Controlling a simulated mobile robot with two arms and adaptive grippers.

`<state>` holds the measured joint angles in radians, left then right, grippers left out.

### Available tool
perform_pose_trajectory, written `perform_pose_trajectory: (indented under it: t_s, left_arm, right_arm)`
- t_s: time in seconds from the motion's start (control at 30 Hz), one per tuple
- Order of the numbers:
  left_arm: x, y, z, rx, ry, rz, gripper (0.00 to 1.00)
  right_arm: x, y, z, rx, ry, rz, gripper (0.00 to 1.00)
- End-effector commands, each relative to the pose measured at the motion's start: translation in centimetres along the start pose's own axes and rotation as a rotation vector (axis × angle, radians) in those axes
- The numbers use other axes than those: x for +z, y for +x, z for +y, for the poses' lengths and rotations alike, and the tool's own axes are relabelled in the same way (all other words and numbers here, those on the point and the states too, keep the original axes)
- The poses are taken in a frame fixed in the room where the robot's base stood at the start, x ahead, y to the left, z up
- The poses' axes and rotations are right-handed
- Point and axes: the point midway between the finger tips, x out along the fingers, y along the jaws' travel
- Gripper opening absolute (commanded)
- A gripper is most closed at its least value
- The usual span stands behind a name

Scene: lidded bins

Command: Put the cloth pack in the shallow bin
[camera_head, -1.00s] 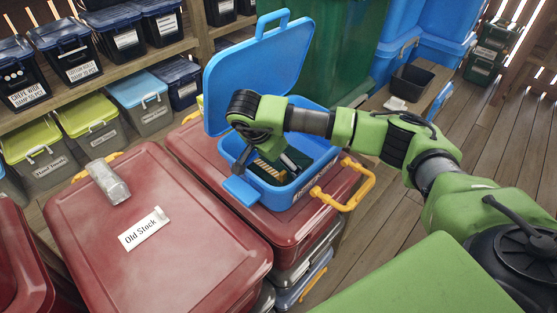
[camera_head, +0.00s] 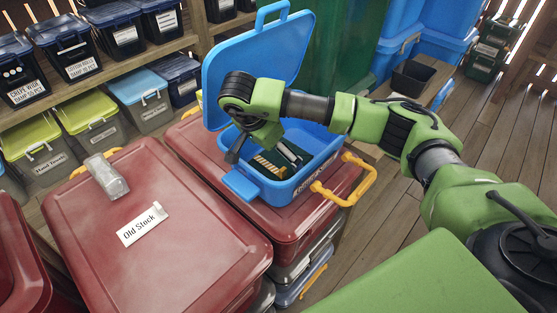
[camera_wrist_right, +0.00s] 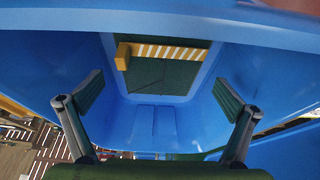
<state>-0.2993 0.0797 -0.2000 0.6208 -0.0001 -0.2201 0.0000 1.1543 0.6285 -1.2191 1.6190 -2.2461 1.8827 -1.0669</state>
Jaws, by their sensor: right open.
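A blue bin (camera_head: 318,172) stands on a red lidded bin in the head view, with its blue lid (camera_head: 258,62) raised. A flat dark green pack with a yellow and white striped edge (camera_head: 268,168), which looks like the cloth pack, lies inside on its floor. My right gripper (camera_head: 264,155) is over the bin's opening, pointing down. In the wrist view its fingers (camera_wrist_right: 160,88) are wide apart, with nothing between them and the pack beyond their tips. My left gripper is not in view.
A red "Old Stock" bin (camera_head: 185,255) stands beside it, with a clear packet (camera_head: 107,178) on its lid. A yellow handle (camera_head: 347,185) sticks out at the right. Shelves with several small lidded bins are at the left. Wooden floor (camera_head: 500,150) lies clear at the right.

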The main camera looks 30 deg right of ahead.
Motion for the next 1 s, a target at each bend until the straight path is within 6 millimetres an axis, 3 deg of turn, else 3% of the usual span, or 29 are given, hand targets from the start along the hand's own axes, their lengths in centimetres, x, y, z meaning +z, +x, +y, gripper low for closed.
perform_pose_trajectory:
  t_s: [0.13, 0.3, 0.4, 1.0]
  left_arm:
    - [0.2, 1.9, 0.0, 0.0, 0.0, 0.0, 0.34]
    - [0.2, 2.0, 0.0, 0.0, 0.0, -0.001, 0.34]
    - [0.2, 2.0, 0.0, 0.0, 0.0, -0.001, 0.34]
    - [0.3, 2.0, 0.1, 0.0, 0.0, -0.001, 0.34]
  right_arm:
    - [0.2, -3.4, -0.2, -0.009, -0.001, 0.001, 1.0]
    - [-0.1, -6.8, -0.1, -0.005, 0.001, 0.002, 1.0]
    - [0.0, -7.7, -0.1, -0.004, -0.001, 0.001, 1.0]
    - [0.0, -8.5, 0.0, -0.001, 0.0, -0.001, 1.0]
